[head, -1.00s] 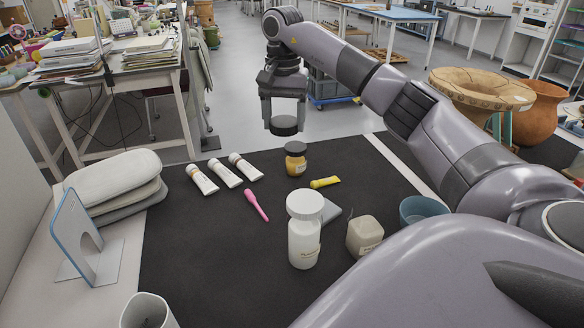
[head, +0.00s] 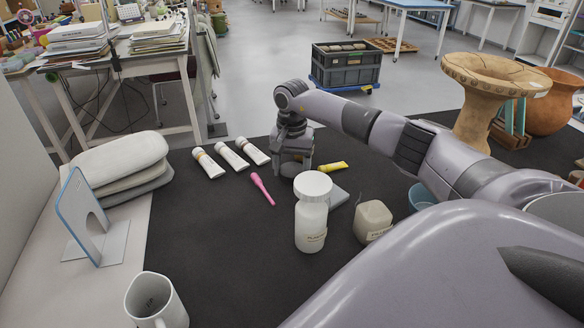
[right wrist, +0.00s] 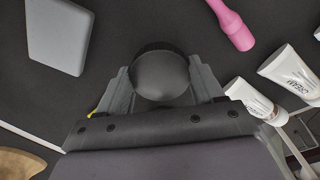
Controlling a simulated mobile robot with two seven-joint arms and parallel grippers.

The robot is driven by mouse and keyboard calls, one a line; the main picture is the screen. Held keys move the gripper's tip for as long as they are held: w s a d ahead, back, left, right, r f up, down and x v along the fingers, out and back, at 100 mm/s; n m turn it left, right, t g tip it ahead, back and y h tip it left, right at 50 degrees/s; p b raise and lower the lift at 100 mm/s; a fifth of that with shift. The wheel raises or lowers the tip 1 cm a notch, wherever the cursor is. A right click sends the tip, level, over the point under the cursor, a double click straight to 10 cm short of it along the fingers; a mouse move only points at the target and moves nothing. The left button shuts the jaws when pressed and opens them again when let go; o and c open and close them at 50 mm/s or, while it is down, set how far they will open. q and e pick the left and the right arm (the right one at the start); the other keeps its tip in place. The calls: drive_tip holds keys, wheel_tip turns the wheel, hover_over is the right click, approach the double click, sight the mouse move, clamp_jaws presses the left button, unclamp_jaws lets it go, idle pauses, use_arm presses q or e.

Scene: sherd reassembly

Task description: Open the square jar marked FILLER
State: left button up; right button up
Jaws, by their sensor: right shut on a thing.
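The squarish beige jar with the FILLER label (head: 373,224) stands upright on the dark mat, right of the tall white jar. Its top is pale, and I cannot tell whether a lid is on it. My right gripper (head: 292,168) is low over the mat, behind the white jar and away from the FILLER jar. It is shut on a round black lid (right wrist: 160,75), seen between the fingers in the right wrist view. The amber jar seen there earlier is hidden, so I cannot tell whether the lid touches it. My left gripper is out of view.
The white jar (head: 311,222) stands left of the FILLER jar. A grey slab (head: 338,196), a yellow tube (head: 332,167), a pink tool (head: 262,188) and white tubes (head: 230,156) lie nearby. A blue bowl (head: 421,196) is at the right.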

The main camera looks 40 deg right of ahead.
sight(292, 170)
drive_tip(key=shift+f, duration=0.4)
drive_tip(key=shift+f, duration=0.25)
drive_tip(key=o, duration=1.2)
drive_tip(key=shift+r, duration=0.1)
drive_tip(key=shift+c, duration=0.2)
wheel_tip(292, 170, up, 12)
drive_tip(key=shift+r+p, duration=0.15)
drive_tip(key=shift+p, duration=0.2)
